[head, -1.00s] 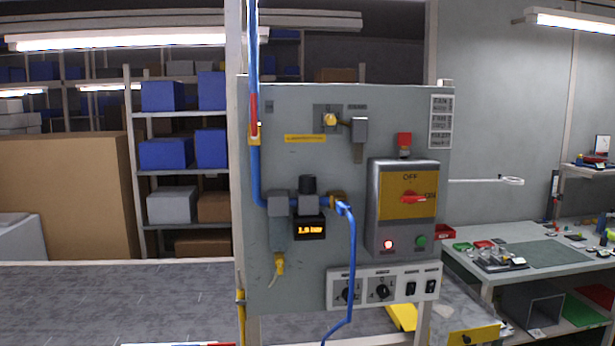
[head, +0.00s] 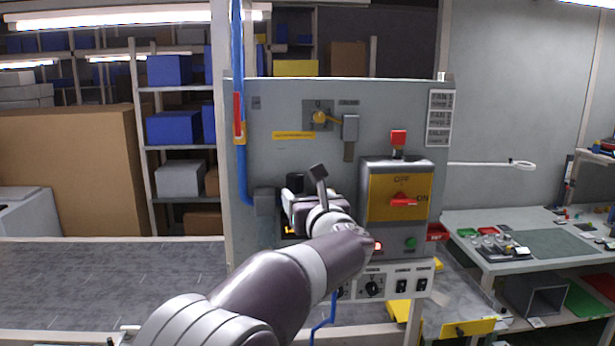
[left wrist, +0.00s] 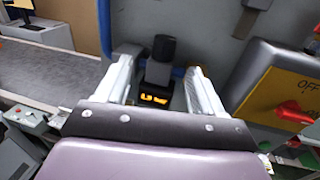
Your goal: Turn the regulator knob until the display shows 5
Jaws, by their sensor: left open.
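The black regulator knob (head: 295,180) sits on the grey panel (head: 270,100), partly behind my left gripper (head: 297,198). In the left wrist view the knob (left wrist: 163,48) stands between the two spread fingers of my left gripper (left wrist: 161,64). The gripper is open, and a gap shows on each side of the knob. The display (left wrist: 153,97) below the knob glows orange and seems to read about 1.9 bar, though the digits are blurred. In the head view the display (head: 289,231) is mostly hidden by my arm. My right gripper is not in view.
A switch box with a yellow plate (head: 381,200) and red handle (head: 403,202) is close to the right of my arm. A blue hose (head: 240,170) runs down the panel's left side. A workbench (head: 480,222) with small parts stands at right.

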